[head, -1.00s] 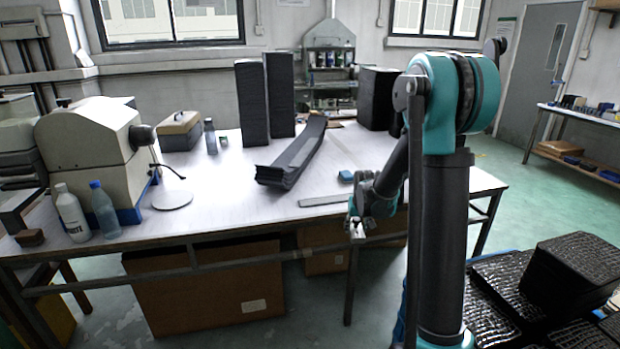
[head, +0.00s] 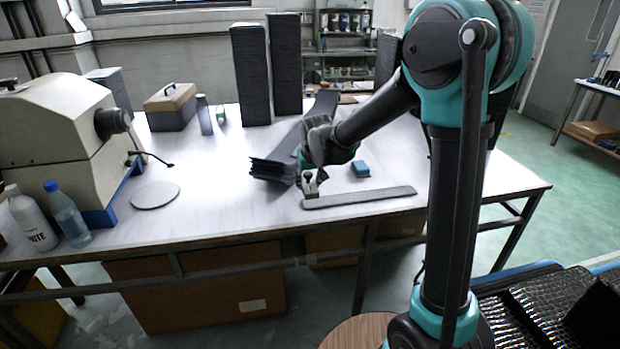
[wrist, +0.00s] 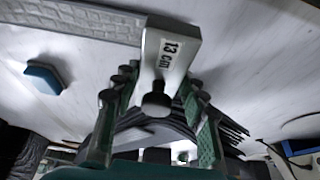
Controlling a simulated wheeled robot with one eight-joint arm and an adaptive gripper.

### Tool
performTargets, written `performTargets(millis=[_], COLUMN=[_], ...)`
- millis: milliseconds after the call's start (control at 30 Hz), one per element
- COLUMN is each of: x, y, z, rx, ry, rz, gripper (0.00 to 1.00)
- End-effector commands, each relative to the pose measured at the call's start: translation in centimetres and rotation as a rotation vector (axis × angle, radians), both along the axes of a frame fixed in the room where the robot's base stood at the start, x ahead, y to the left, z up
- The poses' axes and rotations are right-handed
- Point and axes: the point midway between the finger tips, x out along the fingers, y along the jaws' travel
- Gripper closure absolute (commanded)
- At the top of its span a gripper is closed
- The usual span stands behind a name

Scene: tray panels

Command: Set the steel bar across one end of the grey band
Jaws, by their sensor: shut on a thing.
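The steel bar (wrist: 172,48) is a short pale metal piece marked "13 cm" with a dark knob, in the wrist view. My gripper (wrist: 160,88) is shut on its knob, with a green-padded finger on each side. In the head view my gripper (head: 311,172) holds the bar (head: 309,187) at the left end of the grey band (head: 362,197), a flat strip lying on the table. In the wrist view the bar's far end meets the band's end (wrist: 75,20). I cannot tell whether the bar rests on the band or hovers just above it.
A stack of long dark sheets (head: 272,166) lies behind and left of my gripper. A small blue block (head: 360,169) sits just behind the band. Tall dark stacks (head: 252,75) stand farther back.

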Motion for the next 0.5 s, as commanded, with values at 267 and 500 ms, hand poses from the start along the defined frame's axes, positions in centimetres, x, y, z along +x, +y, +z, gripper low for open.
performTargets(millis=[267,500], x=[0.1,0.1], y=[0.0,0.0], z=[-2.4,-4.3], rx=[0.000,0.000], ry=[0.000,0.000], rz=[-0.001,-0.001], gripper=[1.00,1.00])
